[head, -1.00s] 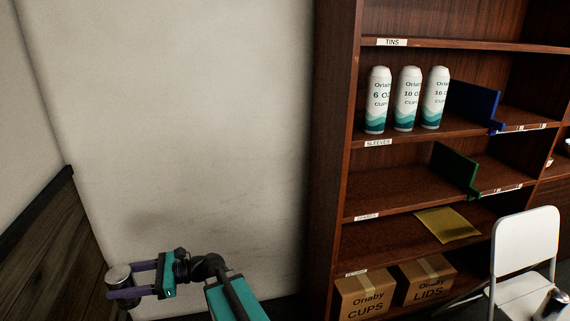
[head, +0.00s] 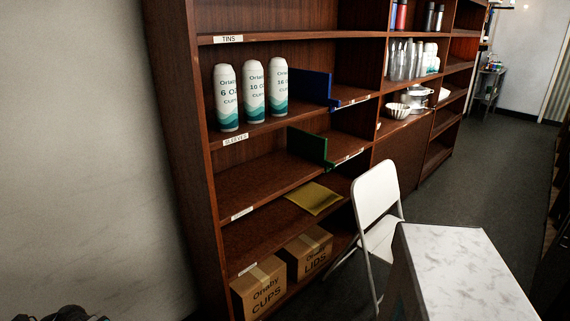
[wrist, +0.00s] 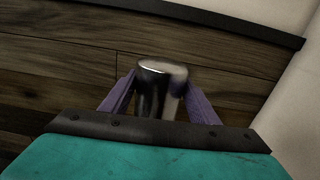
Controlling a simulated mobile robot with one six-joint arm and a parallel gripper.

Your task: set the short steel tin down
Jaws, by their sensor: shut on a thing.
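The short steel tin (wrist: 160,88) shows in the wrist view, a shiny metal cylinder between the two purple fingers. My gripper (wrist: 160,92) is shut on it, with a finger on each side. The tin's lower part is hidden behind the dark edge of my gripper's body. In the head view the tin and my fingers are out of sight; only a dark bit of my arm shows at the bottom left corner.
A brown shelf unit (head: 205,150) holds white cup sleeves (head: 253,92), a blue divider (head: 315,88), a green divider (head: 308,147), a yellow envelope (head: 314,198) and cartons (head: 260,289). Its TINS shelf (head: 290,38) looks bare at left. A white chair (head: 376,195) and a marble-topped table (head: 465,270) stand right.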

